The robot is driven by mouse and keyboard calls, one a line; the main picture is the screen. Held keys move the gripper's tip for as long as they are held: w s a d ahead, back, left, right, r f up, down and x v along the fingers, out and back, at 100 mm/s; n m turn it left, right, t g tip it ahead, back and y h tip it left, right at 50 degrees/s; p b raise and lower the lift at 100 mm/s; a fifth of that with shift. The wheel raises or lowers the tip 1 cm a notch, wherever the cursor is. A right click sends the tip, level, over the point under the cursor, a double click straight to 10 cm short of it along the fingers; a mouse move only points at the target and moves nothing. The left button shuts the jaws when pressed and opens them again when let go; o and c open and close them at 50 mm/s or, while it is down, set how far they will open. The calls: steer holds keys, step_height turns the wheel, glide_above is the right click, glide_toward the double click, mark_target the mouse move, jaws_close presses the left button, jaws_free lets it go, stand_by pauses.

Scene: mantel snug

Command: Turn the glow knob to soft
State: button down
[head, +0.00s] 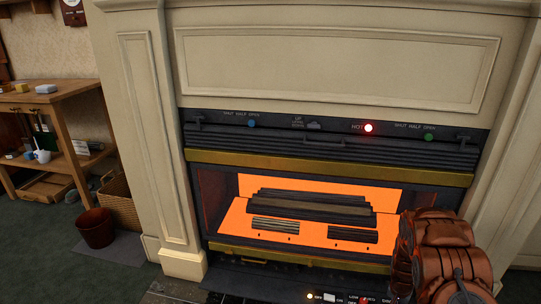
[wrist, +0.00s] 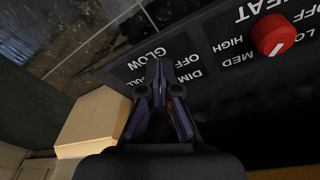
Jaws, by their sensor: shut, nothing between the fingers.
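The dark control panel (wrist: 222,75) shows upside down in the wrist view, with the labels GLOW, OFF, DIM and FULL around my gripper. My gripper (wrist: 160,68) is shut, its fingertips together over the glow dial's labels. The glow knob is hidden behind the fingers, apart from perhaps a small reddish patch between them, so I cannot tell its setting or whether I touch it. In the head view my brown padded arm stands at the lower right and covers part of the fireplace; the fingertips do not show there.
A red heat knob (wrist: 272,35) with OFF, LOW, MED and HIGH labels sits close to the right of my fingers. The fireplace (head: 318,210) glows orange. A wooden bench (head: 55,100), basket (head: 120,203) and red bin (head: 96,228) stand left.

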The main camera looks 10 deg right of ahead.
steer(key=shift+w+a+b, duration=0.25)
steer(key=shift+w+b, duration=0.2)
stand_by(0.5)
steer(key=shift+a, duration=0.1)
steer(key=shift+s+a+r, duration=0.1)
steer(key=shift+s+a, duration=0.05)
steer(key=shift+a, duration=0.1)
steer(key=shift+w+d+r+p, duration=0.15)
steer(key=shift+r+p, duration=0.45)
steer(key=shift+r, duration=0.85)
steer(key=shift+w+r+p, duration=0.25)
steer(key=shift+r+p, duration=0.35)
steer(key=shift+r, duration=0.85)
